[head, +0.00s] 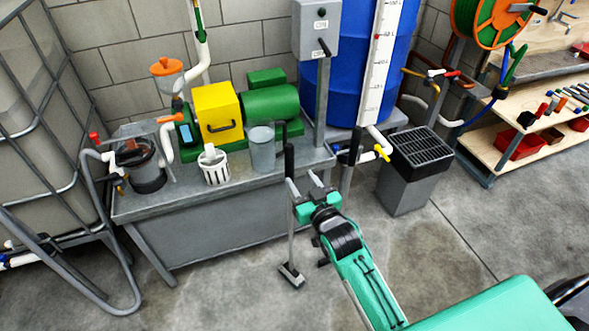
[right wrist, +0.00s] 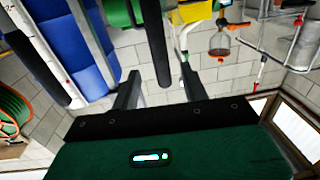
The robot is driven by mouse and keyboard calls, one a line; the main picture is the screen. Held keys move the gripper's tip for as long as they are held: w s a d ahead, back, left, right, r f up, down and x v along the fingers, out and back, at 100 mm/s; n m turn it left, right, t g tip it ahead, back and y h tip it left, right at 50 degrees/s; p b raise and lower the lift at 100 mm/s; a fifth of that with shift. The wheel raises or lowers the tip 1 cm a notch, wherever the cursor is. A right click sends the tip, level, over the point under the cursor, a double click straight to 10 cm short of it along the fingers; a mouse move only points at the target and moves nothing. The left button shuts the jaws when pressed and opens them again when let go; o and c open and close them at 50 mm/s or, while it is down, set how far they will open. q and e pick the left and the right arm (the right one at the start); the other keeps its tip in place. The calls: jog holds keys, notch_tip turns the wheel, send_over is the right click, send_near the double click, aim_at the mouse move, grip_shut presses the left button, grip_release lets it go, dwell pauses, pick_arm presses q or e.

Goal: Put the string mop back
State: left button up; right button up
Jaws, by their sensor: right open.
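A long-handled tool with a black grip (head: 289,160), a thin grey pole and a small dark flat head (head: 291,275) stands nearly upright with its head at the floor. It is the only mop-like thing I see; no strings can be made out. My right gripper (head: 304,184) is open, close to the pole just below the black grip. In the right wrist view the black grip (right wrist: 152,45) appears in the gap between the open fingers (right wrist: 160,90); I cannot tell whether it is between them or just beyond. My left gripper is not in view.
A grey metal bench (head: 215,238) behind the tool carries a green and yellow pump (head: 218,110), a white basket (head: 214,168) and a clear beaker (head: 262,150). A blue drum (head: 350,60) and a grated grey bin (head: 405,190) stand right. Concrete floor in front is open.

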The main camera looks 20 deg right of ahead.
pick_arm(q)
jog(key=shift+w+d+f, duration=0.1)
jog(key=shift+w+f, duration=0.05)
pick_arm(e)
jog(key=s+f+g, duration=0.4)
jog(key=s+f, duration=0.1)
jog(key=s, duration=0.5)
jog(key=s+f+g+h, duration=0.1)
jog(key=s+f+g, duration=0.4)
jog(key=s, duration=0.5)
jog(key=s+f+g, duration=0.5)
jog(key=s, duration=0.4)
jog(key=shift+s+d+f+n, duration=0.3)
jog(key=shift+s+f, duration=0.05)
jog(key=shift+s, duration=0.05)
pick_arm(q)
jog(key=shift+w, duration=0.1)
pick_arm(e)
jog(key=shift+w, duration=0.1)
